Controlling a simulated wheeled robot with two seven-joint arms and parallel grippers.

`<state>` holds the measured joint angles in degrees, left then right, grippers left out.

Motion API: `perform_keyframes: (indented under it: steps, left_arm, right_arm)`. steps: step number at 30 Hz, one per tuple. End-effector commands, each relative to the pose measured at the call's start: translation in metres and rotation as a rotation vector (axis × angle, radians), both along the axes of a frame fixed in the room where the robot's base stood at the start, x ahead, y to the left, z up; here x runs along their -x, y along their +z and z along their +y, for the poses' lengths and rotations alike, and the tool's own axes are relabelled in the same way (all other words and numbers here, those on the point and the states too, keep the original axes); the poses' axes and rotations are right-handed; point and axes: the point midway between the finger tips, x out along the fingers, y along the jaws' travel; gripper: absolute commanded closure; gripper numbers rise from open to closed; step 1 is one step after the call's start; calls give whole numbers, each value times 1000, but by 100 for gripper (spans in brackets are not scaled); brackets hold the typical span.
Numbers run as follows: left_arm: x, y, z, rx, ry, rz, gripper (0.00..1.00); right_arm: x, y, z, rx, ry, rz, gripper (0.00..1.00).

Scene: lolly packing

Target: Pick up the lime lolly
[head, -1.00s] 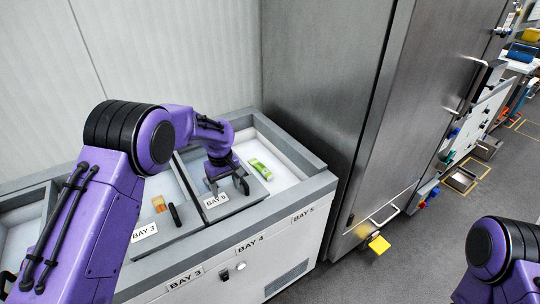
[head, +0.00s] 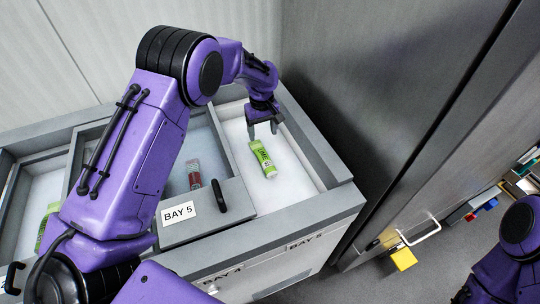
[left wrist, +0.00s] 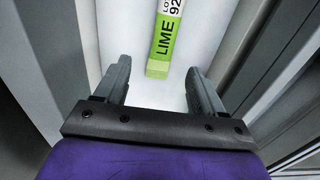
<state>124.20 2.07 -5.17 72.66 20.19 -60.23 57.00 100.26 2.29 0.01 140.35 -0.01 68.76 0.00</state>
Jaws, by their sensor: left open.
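The lime lolly (head: 263,158) is a green and white pack lying in the open white bay at the right end of the freezer. It also shows in the left wrist view (left wrist: 165,45), with LIME printed on it. My left gripper (head: 263,131) hangs over the bay near the lolly's far end, open and empty. In the left wrist view the lolly lies beyond and between the open fingers (left wrist: 158,70), not held. My right gripper is out of view; only part of the right arm shows.
The BAY 5 lid (head: 232,200) with its black handle lies left of the open bay, over a bay holding a red pack (head: 193,174). Another green pack (head: 46,225) lies far left. A tall steel cabinet (head: 390,90) stands close on the right.

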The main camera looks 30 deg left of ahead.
Motion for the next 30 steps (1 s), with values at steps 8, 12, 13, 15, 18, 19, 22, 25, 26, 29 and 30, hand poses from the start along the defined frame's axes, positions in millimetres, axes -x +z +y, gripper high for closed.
perform_keyframes:
  steps: [8,12,13,15,18,19,22,25,26,29,30]
  left_arm:
    - [3,-42,5,0,8,6,31]
    - [4,-59,5,-1,11,5,31]
    - [5,-61,4,-1,11,5,31]
    - [10,-71,1,0,10,8,31]
    - [16,-88,-4,-1,8,7,31]
    - [15,-95,-4,-1,9,6,31]
    - [14,-108,-4,-1,8,4,31]
    - [14,-111,-4,-1,7,2,31]
    - [13,-111,-5,0,7,1,31]
    - [13,-111,-5,-1,7,2,31]
    - [13,-111,-5,-1,6,2,41]
  right_arm:
    - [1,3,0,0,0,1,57]
    - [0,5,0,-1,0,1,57]
    - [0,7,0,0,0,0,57]
    - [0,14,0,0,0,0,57]
    - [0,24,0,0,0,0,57]
    - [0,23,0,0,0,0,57]
    - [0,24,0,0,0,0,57]
    - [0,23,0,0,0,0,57]
    - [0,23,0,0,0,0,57]
    - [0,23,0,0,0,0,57]
    - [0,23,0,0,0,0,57]
